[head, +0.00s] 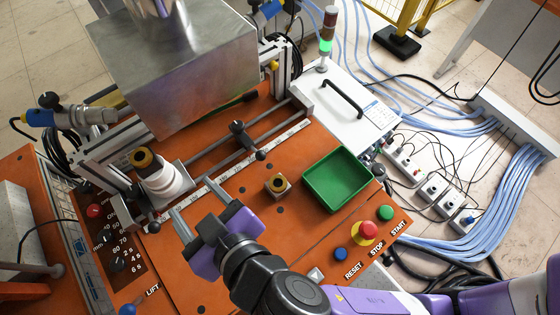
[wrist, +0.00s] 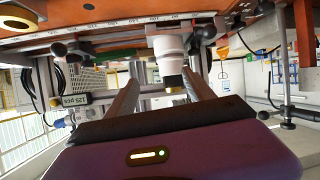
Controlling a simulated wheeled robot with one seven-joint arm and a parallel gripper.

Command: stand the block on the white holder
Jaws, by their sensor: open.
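The white holder (head: 170,184) is a stepped round post at the left of the orange table. A dark block with a brass-coloured top (head: 144,159) stands on it, apparently upright. In the wrist view, which looks upside down, the white holder (wrist: 170,48) has the dark block (wrist: 172,81) at its end, between my fingers in the picture. My gripper (head: 198,200) is open and empty, to the right of the holder and apart from it and the block. Whether the block is fully seated cannot be told.
A similar small brass-topped block (head: 278,186) sits on the orange table, left of a green tray (head: 337,180). A large metal box (head: 180,65) overhangs the back. Rails with a black clamp knob (head: 238,130) cross behind. Push buttons (head: 366,231) lie at front right.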

